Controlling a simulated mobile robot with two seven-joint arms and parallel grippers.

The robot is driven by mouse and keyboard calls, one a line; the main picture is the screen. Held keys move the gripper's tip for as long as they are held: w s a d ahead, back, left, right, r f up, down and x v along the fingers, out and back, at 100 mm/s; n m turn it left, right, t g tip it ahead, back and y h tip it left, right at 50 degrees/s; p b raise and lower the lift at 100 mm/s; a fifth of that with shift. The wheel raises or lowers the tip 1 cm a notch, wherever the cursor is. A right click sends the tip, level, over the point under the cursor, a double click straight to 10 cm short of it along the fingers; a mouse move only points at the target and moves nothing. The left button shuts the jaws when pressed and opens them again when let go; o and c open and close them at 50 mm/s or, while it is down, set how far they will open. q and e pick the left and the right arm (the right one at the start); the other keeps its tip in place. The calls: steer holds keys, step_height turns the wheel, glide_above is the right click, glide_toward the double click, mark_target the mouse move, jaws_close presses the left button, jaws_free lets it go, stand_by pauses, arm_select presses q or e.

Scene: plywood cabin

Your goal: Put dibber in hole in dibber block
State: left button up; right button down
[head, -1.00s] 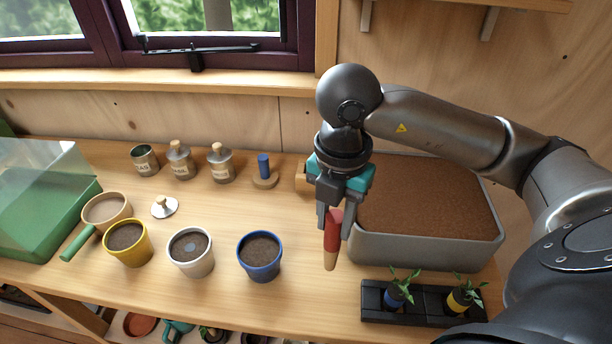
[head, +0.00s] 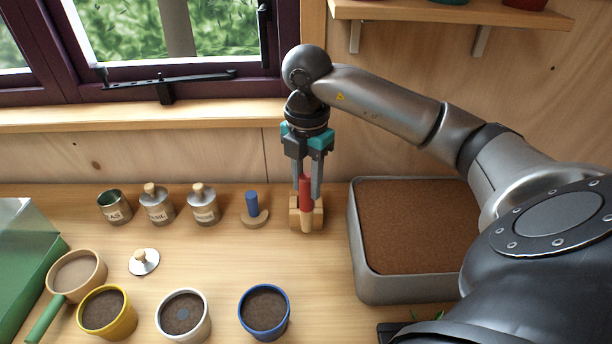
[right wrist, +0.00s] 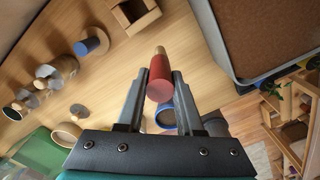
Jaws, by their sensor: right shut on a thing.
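The dibber (head: 305,187) has a red handle and a pale wooden tip. My right gripper (head: 306,193) is shut on its red handle and holds it roughly upright, tip down. In the right wrist view, the dibber (right wrist: 161,72) sits between the fingers of the gripper (right wrist: 160,80). The wooden dibber block (head: 319,215) stands on the bench behind the dibber in the head view and is partly hidden by it. In the right wrist view, the block (right wrist: 137,16) shows an opening and is apart from the dibber tip. My left gripper is not in view.
A soil-filled grey tray (head: 355,255) stands right of the block. A blue-handled tool on a round wooden base (head: 253,208) and several labelled tins (head: 204,205) stand to the left. Pots, including a blue-rimmed one (head: 264,313), line the front. Bench between is clear.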

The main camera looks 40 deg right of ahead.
steer(key=w+d, duration=0.5)
steer(key=w, duration=0.1)
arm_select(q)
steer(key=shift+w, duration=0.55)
arm_select(e)
step_height(320, 180, down, 7)
steer(key=w+d, duration=0.1)
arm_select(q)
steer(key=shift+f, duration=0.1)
arm_select(e)
steer(key=shift+f, duration=0.15)
steer(key=c, duration=0.6)
jaws_free()
steer(key=shift+o, duration=0.2)
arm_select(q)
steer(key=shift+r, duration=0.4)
arm_select(e)
step_height(320, 180, up, 8)
